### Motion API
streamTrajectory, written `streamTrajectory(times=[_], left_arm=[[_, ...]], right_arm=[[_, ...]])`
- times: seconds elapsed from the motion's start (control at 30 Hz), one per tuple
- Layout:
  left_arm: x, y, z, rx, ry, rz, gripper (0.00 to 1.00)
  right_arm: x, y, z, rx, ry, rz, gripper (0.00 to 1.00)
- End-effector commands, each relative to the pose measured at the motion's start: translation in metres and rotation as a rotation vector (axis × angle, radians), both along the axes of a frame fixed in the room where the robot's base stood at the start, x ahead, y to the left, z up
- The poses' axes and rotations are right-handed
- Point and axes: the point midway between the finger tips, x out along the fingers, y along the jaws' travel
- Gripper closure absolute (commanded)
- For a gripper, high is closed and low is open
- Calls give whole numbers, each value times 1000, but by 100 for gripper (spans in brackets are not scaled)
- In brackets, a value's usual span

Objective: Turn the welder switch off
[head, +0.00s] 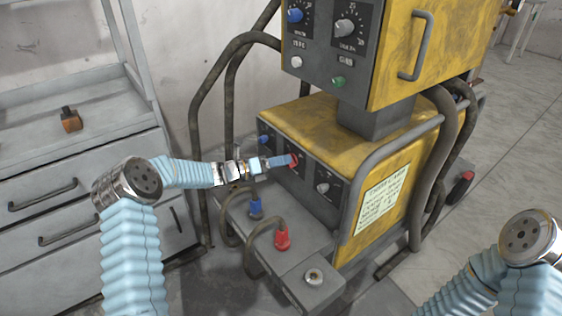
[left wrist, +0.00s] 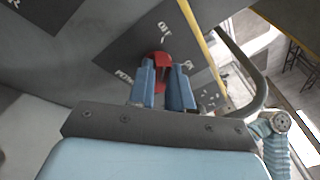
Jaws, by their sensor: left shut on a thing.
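The yellow welder (head: 385,165) stands in the middle of the head view, with a dark front panel. The welder switch is a red knob (head: 293,160) on the lower panel. In the left wrist view the red knob (left wrist: 161,60) sits on a dark plate, with OFF lettered above it and more lettering at its sides. My left gripper (head: 284,161) reaches in from the left, its blue fingers on either side of the knob, shut on it. The fingers partly hide the knob, so I cannot tell its exact setting. My right arm shows at the lower right, but its gripper is out of view.
A bent metal rail (head: 375,165) runs along the welder's side. A grey drawer cabinet (head: 75,190) stands at left.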

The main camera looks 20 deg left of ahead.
Motion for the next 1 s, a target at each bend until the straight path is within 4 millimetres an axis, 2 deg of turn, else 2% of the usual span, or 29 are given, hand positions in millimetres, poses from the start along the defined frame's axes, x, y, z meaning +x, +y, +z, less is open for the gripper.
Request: streamTrajectory(times=[0.2,0.23,0.37,0.73,0.87,1.0], left_arm=[[0,1,-1,-1,3,3,100],[0,1,-1,-1,3,3,76],[0,1,-1,0,2,1,56],[-3,5,-1,1,2,1,56],[-15,23,-2,2,1,4,56],[-36,51,-2,2,2,6,56]], right_arm=[[0,0,0,0,0,0,57],[0,0,0,0,0,0,57],[0,0,0,0,0,0,57],[0,0,-1,0,0,0,57],[0,0,-4,0,0,0,57],[0,0,-8,-1,0,-1,57]])
